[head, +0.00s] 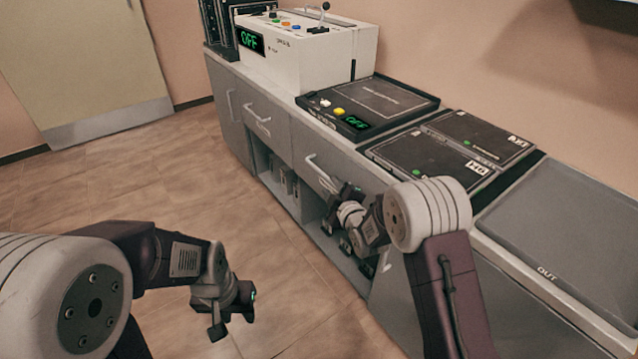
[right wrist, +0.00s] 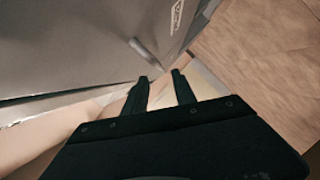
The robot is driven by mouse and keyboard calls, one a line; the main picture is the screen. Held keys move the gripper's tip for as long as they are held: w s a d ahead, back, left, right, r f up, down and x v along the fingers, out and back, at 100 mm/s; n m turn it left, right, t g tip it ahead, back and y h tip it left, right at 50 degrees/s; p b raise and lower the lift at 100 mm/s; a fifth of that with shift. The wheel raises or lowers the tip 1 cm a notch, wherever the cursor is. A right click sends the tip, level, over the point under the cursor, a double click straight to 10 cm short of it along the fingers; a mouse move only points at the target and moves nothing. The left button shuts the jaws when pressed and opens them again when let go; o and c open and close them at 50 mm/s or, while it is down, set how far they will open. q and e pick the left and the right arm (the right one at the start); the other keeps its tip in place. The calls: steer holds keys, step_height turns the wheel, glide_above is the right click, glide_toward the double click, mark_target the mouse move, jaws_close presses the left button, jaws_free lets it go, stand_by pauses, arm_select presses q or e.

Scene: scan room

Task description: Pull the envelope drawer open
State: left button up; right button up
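The grey cabinet has two drawer fronts with bar handles in the head view: a farther drawer (head: 266,125) and a nearer drawer (head: 312,152). Both look flush with the cabinet. I cannot tell which is the envelope drawer; no label is readable. My right gripper (head: 334,212) is in front of the cabinet, just below and right of the nearer handle (head: 321,174). In the right wrist view its fingers (right wrist: 160,76) are apart and empty, with a metal handle (right wrist: 148,50) just beyond them, not touching visibly. My left gripper (head: 233,317) is open and empty above the floor.
Open shelves with dark items (head: 282,178) lie under the drawers. A white machine (head: 305,55) reading OFF, a black panel (head: 368,102) and dark pads (head: 430,165) stand on top. A grey OUT tray (head: 570,230) is at right. The tiled floor (head: 150,180) at left is clear.

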mark_target(325, 176)
steer(key=b+x, duration=0.2)
steer(key=x, duration=0.7)
steer(key=shift+b, duration=0.4)
jaws_close()
stand_by(0.8)
